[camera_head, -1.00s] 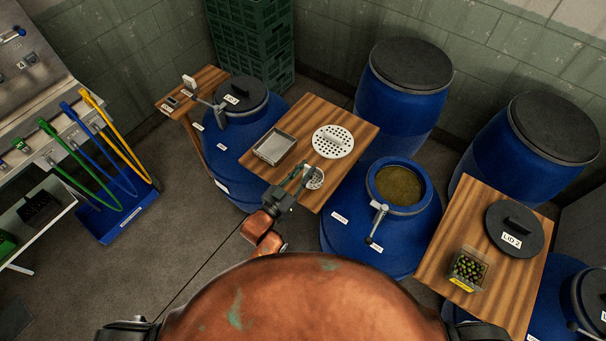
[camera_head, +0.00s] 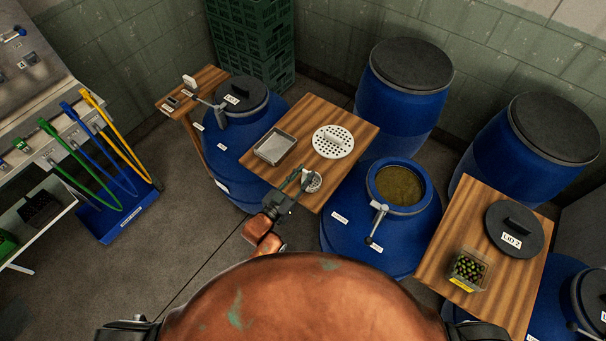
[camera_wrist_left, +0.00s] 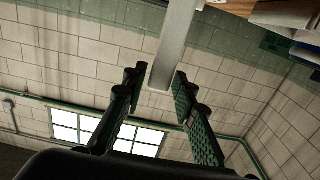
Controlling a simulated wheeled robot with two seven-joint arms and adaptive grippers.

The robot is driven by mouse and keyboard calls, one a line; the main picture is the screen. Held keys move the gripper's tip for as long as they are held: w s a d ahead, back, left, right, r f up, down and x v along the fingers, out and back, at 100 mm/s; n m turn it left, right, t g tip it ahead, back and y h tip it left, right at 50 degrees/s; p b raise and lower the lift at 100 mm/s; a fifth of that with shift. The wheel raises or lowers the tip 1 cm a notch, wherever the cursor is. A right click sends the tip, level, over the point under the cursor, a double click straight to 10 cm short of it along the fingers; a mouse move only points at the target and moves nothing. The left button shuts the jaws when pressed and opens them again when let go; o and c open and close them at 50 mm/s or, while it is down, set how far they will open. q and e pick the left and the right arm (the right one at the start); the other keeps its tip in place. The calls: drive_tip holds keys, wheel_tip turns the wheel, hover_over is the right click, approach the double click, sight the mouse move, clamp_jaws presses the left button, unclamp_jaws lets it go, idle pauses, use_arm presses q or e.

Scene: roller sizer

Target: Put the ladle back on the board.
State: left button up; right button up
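The ladle (camera_head: 312,182), with a pale bowl, is at the front edge of the middle wooden board (camera_head: 349,122). My left gripper (camera_head: 295,187) is at the near-left side of the bowl, at the board's front edge. My right gripper is not in view.
The middle board also bears a metal tray (camera_head: 275,146) and a white perforated disc (camera_head: 333,141). An open blue barrel (camera_head: 370,225) stands to its right. Another board (camera_head: 440,245) with a dark lid (camera_head: 514,231) and a small box (camera_head: 468,270) is farther right.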

use_arm(q)
drive_tip(key=shift+o, duration=0.8)
drive_tip(key=shift+r, duration=0.2)
drive_tip(key=v, duration=1.2)
drive_tip(key=s+a+f+n+g+y, duration=0.1)
drive_tip(key=s+a+f+g+y, duration=0.1)
drive_tip(key=a+f, duration=0.65)
drive_tip(key=s+a+f+n+g+y, duration=0.1)
drive_tip(key=s+a+f+y, duration=0.2)
drive_tip(key=f, duration=1.1)
drive_tip(key=s+a+f+n+g+y, duration=0.15)
drive_tip(key=a+f, duration=0.35)
drive_tip(key=f, duration=0.7)
drive_tip(key=s+a+f+g+y, duration=0.2)
drive_tip(key=s+a+f, duration=0.2)
drive_tip(key=s+f, duration=0.4)
drive_tip(key=s+a+f+g+y, duration=0.1)
drive_tip(key=s+a+f+g, duration=0.25)
drive_tip(key=s+f, duration=0.45)
drive_tip(key=s+a+f+n+g, duration=0.1)
drive_tip(key=s+f+g, duration=0.1)
drive_tip(key=s, duration=0.9)
drive_tip(key=s+a+f+n+g+y, duration=0.1)
drive_tip(key=s+f, duration=0.3)
drive_tip(key=s, duration=0.6)
drive_tip(key=shift+s+a+g+b, duration=0.4)
drive_tip(key=shift+a, duration=0.25)
